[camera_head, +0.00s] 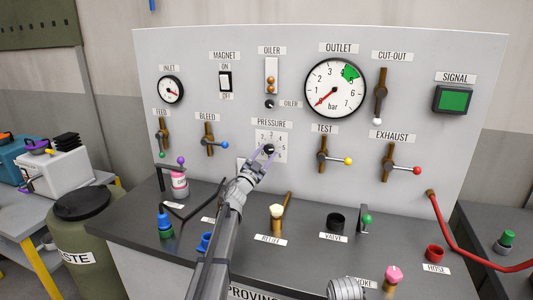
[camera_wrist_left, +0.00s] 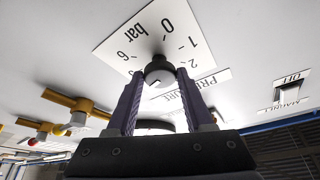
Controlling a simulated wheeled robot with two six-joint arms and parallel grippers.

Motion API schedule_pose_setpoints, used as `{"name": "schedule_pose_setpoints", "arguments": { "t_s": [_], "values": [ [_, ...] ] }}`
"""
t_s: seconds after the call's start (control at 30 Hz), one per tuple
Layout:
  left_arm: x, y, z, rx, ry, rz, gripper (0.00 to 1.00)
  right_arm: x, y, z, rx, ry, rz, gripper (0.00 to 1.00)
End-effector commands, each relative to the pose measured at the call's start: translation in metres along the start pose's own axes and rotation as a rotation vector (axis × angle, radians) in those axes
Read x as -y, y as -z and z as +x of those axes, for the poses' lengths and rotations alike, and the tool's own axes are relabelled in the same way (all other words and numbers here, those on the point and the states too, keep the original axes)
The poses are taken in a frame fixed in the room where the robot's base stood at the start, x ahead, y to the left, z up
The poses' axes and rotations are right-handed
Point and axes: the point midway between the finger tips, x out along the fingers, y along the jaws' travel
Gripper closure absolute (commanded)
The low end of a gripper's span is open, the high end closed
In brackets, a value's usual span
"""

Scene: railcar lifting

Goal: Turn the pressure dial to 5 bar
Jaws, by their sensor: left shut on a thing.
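The pressure dial (camera_head: 269,149) is a small dark round knob on a white numbered plate (camera_head: 284,139) under the PRESSURE label. In the left wrist view the knob (camera_wrist_left: 160,67) stands before the plate (camera_wrist_left: 118,46), where 0, 1, 2, 6 and "bar" show. My left gripper (camera_head: 263,153) is shut on the knob, one purple finger on each side; its fingers also show in the wrist view (camera_wrist_left: 160,88). Which number the knob points to I cannot tell. The outlet gauge (camera_head: 335,88) has its red needle at the lower left, near 0. My right gripper is not in view.
The BLEED lever (camera_head: 210,140) is left of the dial and the TEST lever (camera_head: 324,157) is right of it. The bench below holds a pink-topped item (camera_head: 179,182), a RELIEF handle (camera_head: 277,216) and a black valve cup (camera_head: 336,221).

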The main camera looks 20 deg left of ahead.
Motion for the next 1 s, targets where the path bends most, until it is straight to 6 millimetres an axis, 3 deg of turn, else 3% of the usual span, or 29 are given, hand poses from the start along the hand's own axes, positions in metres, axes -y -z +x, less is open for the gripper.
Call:
{"name": "schedule_pose_setpoints", "arguments": {
  "t_s": [0.4,1.0],
  "values": [
    [0.003,0.001,0.001,-0.002,-0.083,0.201,1.0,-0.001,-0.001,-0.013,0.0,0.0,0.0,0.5],
    [0.003,0.0,0.001,-0.002,-0.1,0.244,1.0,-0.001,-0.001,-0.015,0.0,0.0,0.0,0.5]
  ]
}}
